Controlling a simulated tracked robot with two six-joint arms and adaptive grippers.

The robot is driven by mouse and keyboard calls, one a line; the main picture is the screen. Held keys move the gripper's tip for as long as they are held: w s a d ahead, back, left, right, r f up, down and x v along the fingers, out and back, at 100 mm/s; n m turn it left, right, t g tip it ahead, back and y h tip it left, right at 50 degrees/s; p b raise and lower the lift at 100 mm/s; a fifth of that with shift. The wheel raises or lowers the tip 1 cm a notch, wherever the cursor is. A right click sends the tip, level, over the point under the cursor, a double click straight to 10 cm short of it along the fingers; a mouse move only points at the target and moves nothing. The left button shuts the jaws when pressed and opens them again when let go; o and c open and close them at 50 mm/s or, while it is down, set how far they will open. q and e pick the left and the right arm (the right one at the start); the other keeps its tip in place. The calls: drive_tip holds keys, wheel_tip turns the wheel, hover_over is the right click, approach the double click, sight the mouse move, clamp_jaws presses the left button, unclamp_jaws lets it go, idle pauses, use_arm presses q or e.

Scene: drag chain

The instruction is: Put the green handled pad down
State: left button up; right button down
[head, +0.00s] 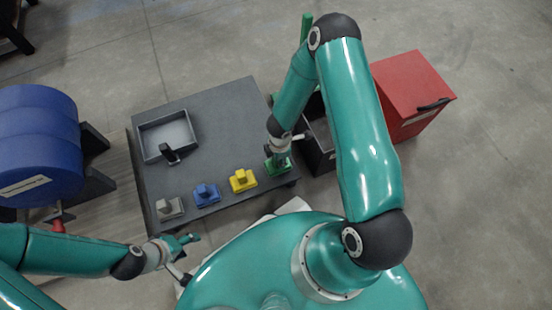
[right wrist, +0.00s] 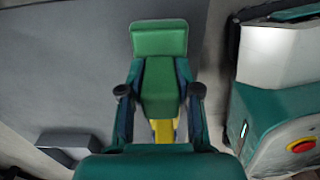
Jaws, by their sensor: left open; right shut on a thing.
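The green handled pad (head: 278,167) is at the right end of a row of pads, by the right edge of the grey table (head: 215,120). My right gripper (head: 279,154) is above it and shut on its handle. In the right wrist view the green pad (right wrist: 158,40) shows between the two fingers of my right gripper (right wrist: 160,90). I cannot tell whether the pad touches the table top. My left gripper (head: 190,240) is open and empty, in front of the table's near edge.
A yellow pad (head: 243,181), a blue pad (head: 206,195) and a grey pad (head: 169,208) stand left of the green one. A grey tray (head: 178,124) with a black handle is behind. A dark bin (head: 318,145) and red cabinet (head: 415,90) are right. A blue drum (head: 38,140) is left.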

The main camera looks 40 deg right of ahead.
wheel_tip(320, 180, down, 2)
drive_tip(key=shift+f, duration=0.1)
drive_tip(key=c, duration=0.8)
unclamp_jaws()
wheel_tip(320, 180, up, 12)
drive_tip(key=p, duration=0.5)
drive_tip(key=s+a+m+y, duration=0.1)
drive_tip(key=s+a+m, duration=0.1)
drive_tip(key=a+m, duration=0.2)
drive_tip(key=s+a+r+m+y, duration=0.1)
drive_tip(key=s+a+m, duration=0.2)
drive_tip(key=a+m, duration=0.2)
drive_tip(key=s+a+r+m+y, duration=0.1)
drive_tip(key=s+a+m+y, duration=0.1)
drive_tip(key=m, duration=0.6)
drive_tip(key=shift+s+a+t, duration=0.15)
drive_tip(key=shift+s+a, duration=0.25)
drive_tip(key=shift+a, duration=0.25)
drive_tip(key=shift+s+a+t, duration=0.15)
drive_tip(key=shift+s+a, duration=0.2)
drive_tip(key=shift+a, duration=0.25)
